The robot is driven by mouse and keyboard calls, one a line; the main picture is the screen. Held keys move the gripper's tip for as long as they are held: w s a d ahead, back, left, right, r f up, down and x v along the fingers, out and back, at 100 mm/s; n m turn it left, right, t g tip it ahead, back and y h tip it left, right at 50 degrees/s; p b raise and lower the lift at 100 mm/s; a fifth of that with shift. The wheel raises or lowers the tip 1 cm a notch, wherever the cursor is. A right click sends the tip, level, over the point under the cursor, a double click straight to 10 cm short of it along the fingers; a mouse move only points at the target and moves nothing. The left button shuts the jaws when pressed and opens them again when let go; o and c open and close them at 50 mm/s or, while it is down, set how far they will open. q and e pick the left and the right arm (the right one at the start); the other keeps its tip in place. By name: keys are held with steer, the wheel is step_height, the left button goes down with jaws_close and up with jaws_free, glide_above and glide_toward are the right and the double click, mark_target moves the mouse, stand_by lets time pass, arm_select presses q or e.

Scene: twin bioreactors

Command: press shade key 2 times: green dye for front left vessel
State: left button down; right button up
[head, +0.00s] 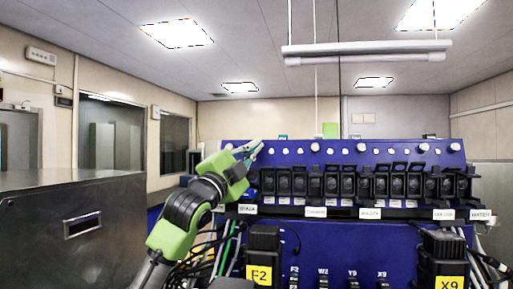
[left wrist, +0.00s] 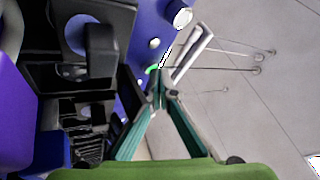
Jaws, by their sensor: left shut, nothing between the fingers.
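The blue panel (head: 390,243) carries a row of black key-like units (head: 332,184), with small white labels below them. The leftmost label (head: 247,209) is too blurred to read surely, so I cannot tell which unit is the shade key. My left gripper (head: 258,148) is at the panel's upper left edge, above the leftmost units. In the left wrist view its teal fingers (left wrist: 158,92) meet at the tips, shut and empty, beside the panel's knobs and black housings (left wrist: 98,62). Whether the tips touch anything is unclear. No dye or vessel can be made out. My right gripper is not in view.
Loose cables (head: 226,245) hang at the left. White knobs (head: 315,147) line the panel's top. A dark metal cabinet (head: 80,225) fills the left side.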

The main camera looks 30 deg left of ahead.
arm_select(q)
steer(key=shift+w+f, duration=0.1)
steer(key=shift+w, duration=0.05)
stand_by(0.3)
steer(key=shift+s+d+r, duration=0.1)
steer(key=shift+s+r, duration=0.05)
steer(key=shift+s, duration=0.35)
steer(key=shift+s+d+r, duration=0.1)
steer(key=shift+s, duration=0.4)
steer(key=shift+s+d+r, duration=0.1)
steer(key=shift+s+r, duration=0.1)
steer(key=shift+s, duration=0.3)
steer(key=s, duration=0.2)
steer(key=s+d+r, duration=0.1)
steer(key=shift+s, duration=0.3)
steer(key=shift+w, duration=0.1)
steer(key=shift+w+a+f+p, duration=0.2)
steer(key=shift+w+f+p, duration=0.05)
steer(key=shift+w, duration=0.45)
steer(key=shift+w+a+f+p, duration=0.2)
steer(key=shift+w, duration=0.5)
